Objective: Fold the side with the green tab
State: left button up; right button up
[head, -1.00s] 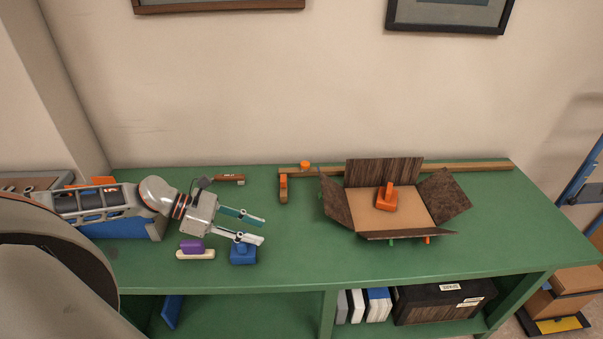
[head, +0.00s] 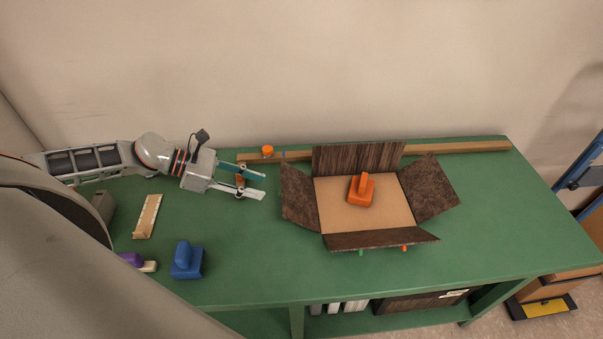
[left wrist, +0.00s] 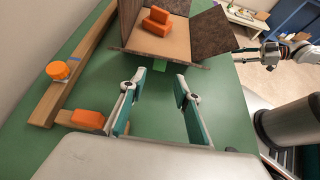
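The box (head: 365,205) stands on the green bench with dark brown flaps spread outward on all sides. A green tab (head: 360,252) and an orange tab (head: 404,248) show under the edge of its front flap (head: 380,240). In the left wrist view a green piece (left wrist: 187,67) shows under the box's near edge; I cannot tell whether it is the same tab. My left gripper (head: 264,185) is open and empty, just left of the box's left flap (head: 298,195). Its spread fingers show in the left wrist view (left wrist: 155,100).
A blue block (head: 187,261) and a wooden strip (head: 148,217) lie left. The bench right of the box is clear.

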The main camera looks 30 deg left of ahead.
aim_at(280, 191)
pick_arm(q)
jog(key=b+x, duration=0.1)
jog(key=x, duration=0.4)
jog(key=shift+a, duration=0.1)
jog(key=shift+w+d+f, duration=0.15)
jog(key=shift+w+d, duration=0.05)
jog(key=shift+d, duration=0.05)
pick_arm(e)
jog(key=shift+w+f, duration=0.15)
jog(key=shift+f, duration=0.75)
pick_arm(q)
jog(key=shift+w+d+f+b, duration=0.1)
jog(key=shift+d+f+b, duration=0.1)
jog(key=shift+b, duration=0.2)
pick_arm(e)
jog(key=shift+f, duration=0.3)
jog(key=shift+s+f, duration=0.2)
jog(key=shift+s, duration=0.05)
pick_arm(q)
jog(key=shift+r, duration=0.1)
jog(key=c, duration=0.8)
pick_arm(e)
jog(key=shift+w+r, duration=0.1)
jog(key=shift+r, duration=0.05)
